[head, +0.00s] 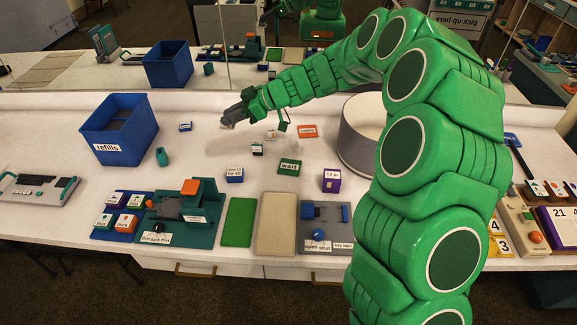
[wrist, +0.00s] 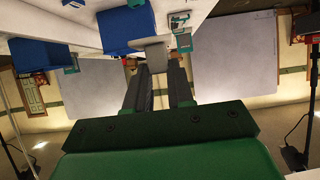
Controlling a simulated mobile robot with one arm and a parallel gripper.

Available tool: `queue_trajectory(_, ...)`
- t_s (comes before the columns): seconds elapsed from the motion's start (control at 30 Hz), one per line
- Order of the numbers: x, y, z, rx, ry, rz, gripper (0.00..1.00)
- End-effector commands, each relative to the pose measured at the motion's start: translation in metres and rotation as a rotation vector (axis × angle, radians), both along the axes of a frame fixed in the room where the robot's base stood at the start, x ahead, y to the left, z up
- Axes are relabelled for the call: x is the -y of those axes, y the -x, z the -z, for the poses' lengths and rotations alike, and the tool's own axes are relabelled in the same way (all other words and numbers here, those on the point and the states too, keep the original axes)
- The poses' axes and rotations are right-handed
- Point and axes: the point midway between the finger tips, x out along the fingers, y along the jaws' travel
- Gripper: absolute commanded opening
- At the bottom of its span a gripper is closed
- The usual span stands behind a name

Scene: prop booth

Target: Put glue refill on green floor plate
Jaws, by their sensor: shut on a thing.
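My gripper (head: 243,108) reaches out over the back middle of the white table and is shut on a small grey piece (head: 228,122). In the wrist view the grey piece (wrist: 150,54) shows at the fingertips (wrist: 160,66); no label on it is readable, so I cannot tell if it is the glue refill. The green floor plate (head: 239,222) lies flat and bare near the table's front edge, between the teal machine and a beige plate. A small teal piece (head: 161,157) stands near the blue bin.
The blue bin labelled refills (head: 119,130) stands at left. The beige plate (head: 276,224) and a grey fixture (head: 324,227) lie right of the green plate. The teal machine (head: 191,212) is left of it. Small labelled blocks dot the middle; a round grey tub (head: 360,137) stands right.

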Motion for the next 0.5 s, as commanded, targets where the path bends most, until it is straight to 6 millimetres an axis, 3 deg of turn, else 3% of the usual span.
queue_trajectory(0.1, 0.000, 0.000, -0.017, 0.002, 0.001, 0.001, 0.00)
queue_trajectory(0.5, 0.023, 0.003, 0.003, 0.000, -0.001, 0.046, 0.00)
